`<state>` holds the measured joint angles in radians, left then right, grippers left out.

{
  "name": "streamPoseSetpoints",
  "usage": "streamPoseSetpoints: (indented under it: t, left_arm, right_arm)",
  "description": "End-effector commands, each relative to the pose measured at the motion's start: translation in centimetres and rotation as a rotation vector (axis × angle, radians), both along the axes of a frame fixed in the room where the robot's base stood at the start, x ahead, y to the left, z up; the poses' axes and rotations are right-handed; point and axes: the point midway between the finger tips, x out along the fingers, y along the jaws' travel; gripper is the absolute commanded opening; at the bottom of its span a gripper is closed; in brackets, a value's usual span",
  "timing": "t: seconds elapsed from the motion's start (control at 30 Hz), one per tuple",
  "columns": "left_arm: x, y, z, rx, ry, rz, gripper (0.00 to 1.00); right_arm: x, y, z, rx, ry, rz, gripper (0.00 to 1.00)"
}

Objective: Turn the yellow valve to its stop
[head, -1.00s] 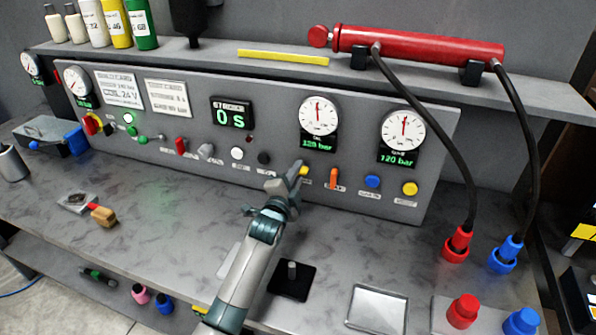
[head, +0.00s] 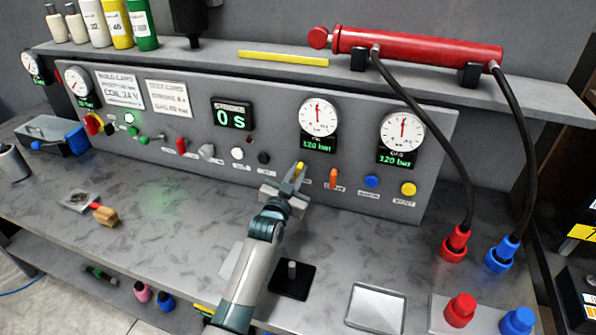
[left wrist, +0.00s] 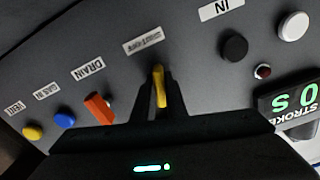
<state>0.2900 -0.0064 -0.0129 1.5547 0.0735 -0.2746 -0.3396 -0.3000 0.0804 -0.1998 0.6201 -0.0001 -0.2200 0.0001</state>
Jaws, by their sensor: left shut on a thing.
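The yellow valve (head: 300,170) is a small lever on the front of the grey control panel, below the left of the two right-hand gauges. In the left wrist view the yellow valve (left wrist: 159,86) stands between the two dark fingers, under a label. My left gripper (head: 297,178) is shut on the yellow valve, its fingers at the panel face. It also shows in the left wrist view (left wrist: 159,98). The fingers hide part of the lever. My right gripper is in neither view.
An orange lever (head: 334,178), a blue button (head: 372,181) and a yellow button (head: 408,189) sit right of the valve. A black button (head: 263,158) is to its left. Two gauges (head: 318,117) read 120 bar. A black hose (head: 450,130) hangs at the right.

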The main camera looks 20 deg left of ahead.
Motion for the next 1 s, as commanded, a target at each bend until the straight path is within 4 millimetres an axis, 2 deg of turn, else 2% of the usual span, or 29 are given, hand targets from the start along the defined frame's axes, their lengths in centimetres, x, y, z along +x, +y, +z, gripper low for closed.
streamPoseSetpoints:
  t: [0.2,0.4,0.97,1.0]
  left_arm:
    - [-0.02,-0.02,-0.04,-0.160,0.006,0.000,0.00]
    - [-0.02,-0.02,-0.07,-0.247,0.010,-0.001,0.00]
    - [-0.02,-0.02,-0.10,-0.284,0.012,-0.001,0.00]
    - [-0.02,-0.02,-0.10,-0.284,0.012,-0.001,0.21]
  right_arm:
    - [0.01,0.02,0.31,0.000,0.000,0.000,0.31]
    - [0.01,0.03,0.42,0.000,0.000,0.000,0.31]
    - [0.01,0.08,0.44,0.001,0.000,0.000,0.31]
    - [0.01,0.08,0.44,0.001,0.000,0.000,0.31]
